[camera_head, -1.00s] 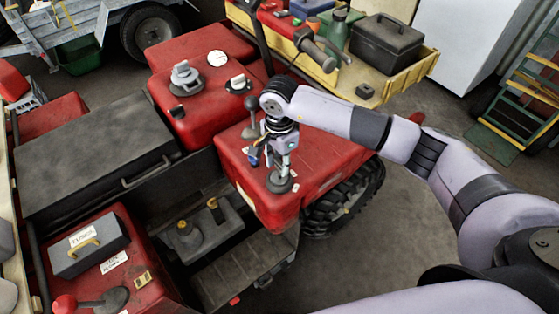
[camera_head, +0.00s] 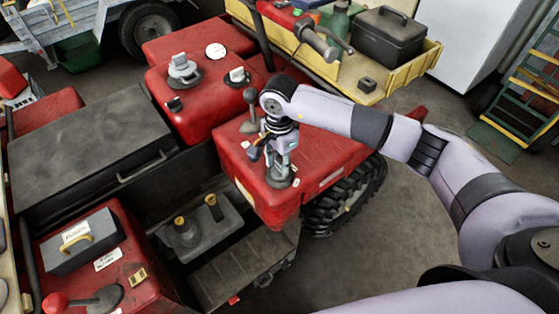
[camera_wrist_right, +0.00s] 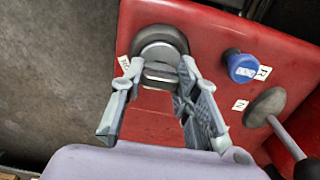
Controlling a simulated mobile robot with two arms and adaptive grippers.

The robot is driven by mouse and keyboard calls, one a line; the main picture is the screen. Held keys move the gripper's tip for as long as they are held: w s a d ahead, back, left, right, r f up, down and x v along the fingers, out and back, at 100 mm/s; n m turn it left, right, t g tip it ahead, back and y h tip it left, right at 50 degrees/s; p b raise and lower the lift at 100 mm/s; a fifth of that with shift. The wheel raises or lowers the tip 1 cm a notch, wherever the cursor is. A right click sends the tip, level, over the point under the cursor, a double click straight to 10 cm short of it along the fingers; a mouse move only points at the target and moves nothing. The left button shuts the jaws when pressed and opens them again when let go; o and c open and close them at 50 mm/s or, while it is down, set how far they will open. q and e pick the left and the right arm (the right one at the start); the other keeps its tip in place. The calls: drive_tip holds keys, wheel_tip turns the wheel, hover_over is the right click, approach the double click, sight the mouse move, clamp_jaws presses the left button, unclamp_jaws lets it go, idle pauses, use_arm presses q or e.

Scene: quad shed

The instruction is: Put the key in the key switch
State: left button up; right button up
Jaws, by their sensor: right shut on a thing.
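The key switch (camera_wrist_right: 158,41) is a round, dark grey disc-shaped mount on the red body panel, with a small label beside it. It also shows in the head view (camera_head: 279,179), under my right gripper (camera_head: 279,165). In the right wrist view my right gripper (camera_wrist_right: 158,78) has its two fingers on either side of a small grey piece, the key (camera_wrist_right: 161,72), and is shut on it. The key lies over the switch in this view. I cannot tell how deep it sits, as the fingers and the viewing angle hide the contact. My left gripper is not in view.
A blue knob (camera_wrist_right: 241,66) and a lever with a grey round base (camera_wrist_right: 265,107) stand close to the right of the switch in the wrist view. The red panel (camera_head: 320,160) is otherwise clear. A black box (camera_head: 84,240) sits at the left front.

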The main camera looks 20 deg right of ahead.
drive_tip(key=shift+f, duration=0.25)
drive_tip(key=o, duration=1)
drive_tip(key=shift+r, duration=0.1)
